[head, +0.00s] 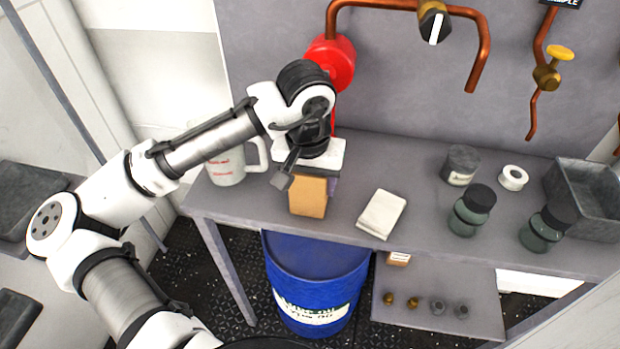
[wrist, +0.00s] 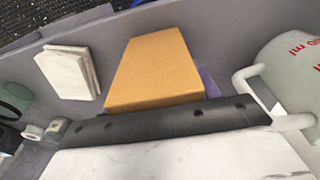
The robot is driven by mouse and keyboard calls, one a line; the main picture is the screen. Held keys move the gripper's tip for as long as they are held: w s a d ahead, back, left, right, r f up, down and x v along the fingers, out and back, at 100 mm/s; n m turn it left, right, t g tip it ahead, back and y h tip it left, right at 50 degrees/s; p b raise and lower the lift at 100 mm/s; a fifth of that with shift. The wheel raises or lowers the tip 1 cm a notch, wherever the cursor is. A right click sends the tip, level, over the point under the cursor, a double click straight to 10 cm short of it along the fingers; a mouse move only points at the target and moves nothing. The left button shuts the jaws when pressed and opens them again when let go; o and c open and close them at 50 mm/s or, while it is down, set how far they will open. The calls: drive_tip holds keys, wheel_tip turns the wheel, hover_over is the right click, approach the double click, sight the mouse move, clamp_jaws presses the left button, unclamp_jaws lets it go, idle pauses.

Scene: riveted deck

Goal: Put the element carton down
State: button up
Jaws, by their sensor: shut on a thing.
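The element carton, which I take to be the plain orange-brown box (head: 308,197), is upright below my gripper (head: 318,176), over the front left part of the grey workbench (head: 345,160). My gripper is shut on it, pointing down. In the wrist view the carton (wrist: 152,65) stands out just beyond the gripper's black bar. The fingertips are mostly hidden. I cannot tell whether the carton's bottom touches the bench top.
A white mug (head: 228,168) stands close on the left. A white folded stack (head: 381,213) lies to the right, with bare bench between. Farther right are a dark tin (head: 461,164), a tape roll (head: 513,178), two jars (head: 472,210) and a grey bin (head: 590,198). A blue drum (head: 315,270) stands below.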

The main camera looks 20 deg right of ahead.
drive_tip(key=o, duration=1.1)
drive_tip(key=r, duration=0.8)
drive_tip(key=s+r, duration=0.1)
drive_tip(key=r, duration=0.3)
drive_tip(key=shift+s+a+r, duration=0.1)
drive_tip(key=shift+a, duration=0.3)
drive_tip(key=shift+d, duration=0.1)
